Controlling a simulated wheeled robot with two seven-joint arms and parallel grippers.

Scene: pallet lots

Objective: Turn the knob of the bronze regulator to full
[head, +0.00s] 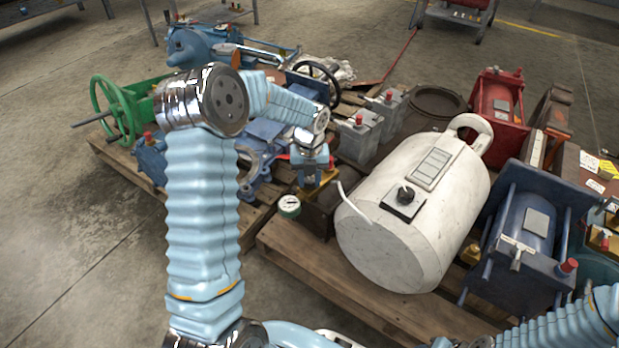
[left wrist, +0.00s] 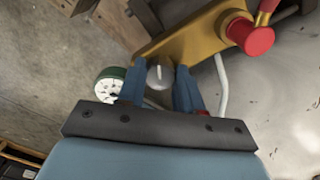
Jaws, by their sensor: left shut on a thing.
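The bronze regulator (left wrist: 196,32) is a brass-coloured body with a red cap (left wrist: 250,37) at its right end in the left wrist view. Its small grey knob (left wrist: 160,76) carries a pale line pointing roughly up in that picture. My left gripper (left wrist: 159,83) has its two blue fingers on either side of the knob, shut on it. A green-rimmed white gauge (left wrist: 108,86) sits left of the fingers. In the head view the regulator (head: 318,178) is partly hidden below my left gripper (head: 311,166), and the gauge (head: 289,206) shows in front. My right gripper does not show.
A white tank (head: 415,210) lies right of the regulator on a wooden pallet (head: 330,282). A thin white hose (head: 355,206) runs between them. Blue machine parts, a green handwheel (head: 112,108) and grey boxes (head: 357,136) crowd around. Bare floor is free at the lower left.

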